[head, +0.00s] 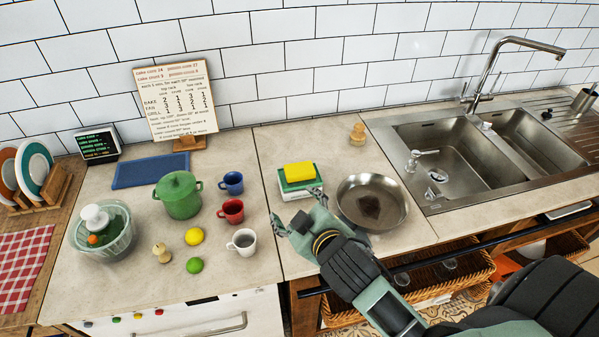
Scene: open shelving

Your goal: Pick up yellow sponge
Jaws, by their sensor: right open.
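The yellow sponge (300,172) lies on a small stack with a white and a green layer (299,186) on the counter, left of the pan. My right gripper (293,210) is open and empty, just in front of the sponge and nearer to me. Its arm comes in from the lower right. The fingers are apart from the sponge, and one fingertip is close to the front of the stack. My left gripper is not in view.
A steel pan (372,202) sits right of the gripper. A white mug (242,242), a red mug (231,210) and a blue mug (232,182) stand to its left. A wooden item (357,136) stands behind the pan. The sink (455,160) is at right.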

